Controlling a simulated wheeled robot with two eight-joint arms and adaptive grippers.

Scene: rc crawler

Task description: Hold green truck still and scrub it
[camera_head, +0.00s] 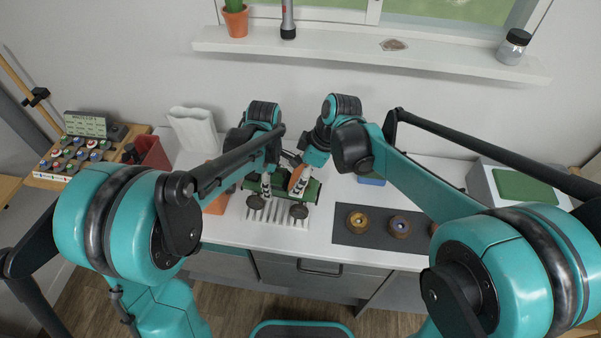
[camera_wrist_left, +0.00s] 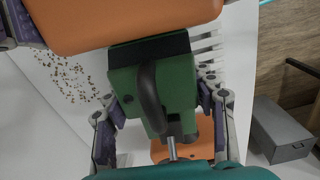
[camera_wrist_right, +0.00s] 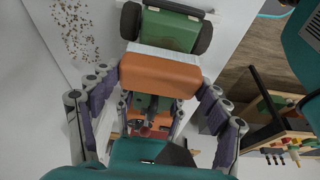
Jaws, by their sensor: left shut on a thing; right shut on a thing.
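The green truck (camera_head: 309,188) stands on a white ribbed rack (camera_head: 272,217), its dark wheels toward me. My left gripper (camera_head: 266,184) is shut on the truck from the left. In the left wrist view its fingers flank the green body (camera_wrist_left: 150,82). My right gripper (camera_head: 303,172) is shut on an orange brush (camera_head: 298,180). In the right wrist view the orange brush block (camera_wrist_right: 160,75) shows pale bristles against or very near the truck (camera_wrist_right: 170,30); I cannot tell if they touch. The arms hide part of the truck.
A grey mat with round holders (camera_head: 357,221) lies to the right. An orange bin (camera_head: 216,203) stands close left of the rack. A white holder (camera_head: 193,128) stands behind left. Brown specks (camera_wrist_right: 78,32) lie on the counter. A shelf (camera_head: 370,50) crosses the back wall.

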